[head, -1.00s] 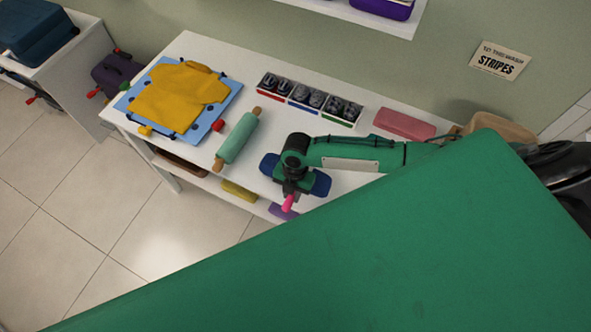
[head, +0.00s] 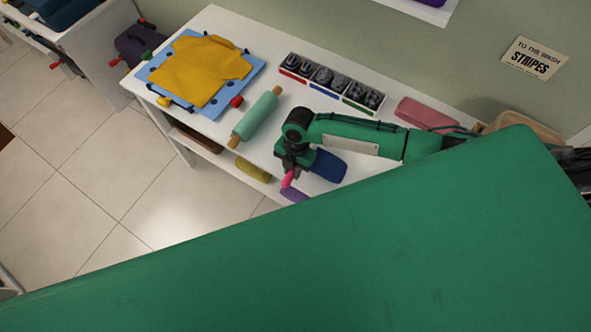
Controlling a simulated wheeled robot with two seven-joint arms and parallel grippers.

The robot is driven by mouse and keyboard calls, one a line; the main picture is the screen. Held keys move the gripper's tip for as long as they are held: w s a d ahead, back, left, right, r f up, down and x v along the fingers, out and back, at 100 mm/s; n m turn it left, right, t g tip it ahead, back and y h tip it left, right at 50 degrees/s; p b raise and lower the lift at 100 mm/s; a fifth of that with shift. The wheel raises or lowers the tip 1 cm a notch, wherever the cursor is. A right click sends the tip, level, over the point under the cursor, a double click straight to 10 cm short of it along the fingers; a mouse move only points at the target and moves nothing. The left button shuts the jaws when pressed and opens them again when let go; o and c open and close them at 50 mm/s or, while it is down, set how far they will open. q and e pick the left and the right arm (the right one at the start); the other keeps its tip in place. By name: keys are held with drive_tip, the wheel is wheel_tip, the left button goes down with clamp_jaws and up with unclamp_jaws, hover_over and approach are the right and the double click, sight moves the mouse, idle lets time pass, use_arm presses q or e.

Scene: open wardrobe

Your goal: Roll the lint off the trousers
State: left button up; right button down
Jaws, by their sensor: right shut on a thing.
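A dark blue, soft-looking thing (head: 329,166) lies at the front edge of the white table, partly hidden by my right gripper; I cannot tell for sure that it is the trousers. My right gripper (head: 289,172) is over its left part, shut on a small tool with a bright pink end (head: 288,180). The rest of the tool is hidden, and I cannot tell whether it touches the blue thing. No lint can be made out. A yellow folded garment (head: 195,70) lies on a light blue board (head: 246,80) at the table's left. My left gripper is not in view.
A teal roller with wooden handles (head: 256,118) lies left of my right gripper. A divided tray (head: 331,85) stands behind, a pink block (head: 425,114) to the right. Yellow (head: 253,171) and purple (head: 295,194) things sit on the lower shelf. Floor is clear at left.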

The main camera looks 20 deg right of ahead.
drive_tip(key=shift+w+a+r+b, duration=0.1)
drive_tip(key=shift+w+a+b, duration=0.25)
drive_tip(key=shift+w+a, duration=0.55)
drive_tip(key=shift+w+a+r+b, duration=0.1)
drive_tip(key=shift+w+a+b, duration=0.2)
drive_tip(key=shift+w+a, duration=0.55)
drive_tip(key=shift+w+a+f+b, duration=0.2)
drive_tip(key=shift+w+a+b, duration=0.1)
drive_tip(key=shift+w+b, duration=0.3)
drive_tip(key=shift+w+a, duration=0.3)
drive_tip(key=shift+w, duration=0.15)
drive_tip(key=shift+r, duration=0.15)
wheel_tip(320, 180, up, 8)
drive_tip(key=p, duration=0.6)
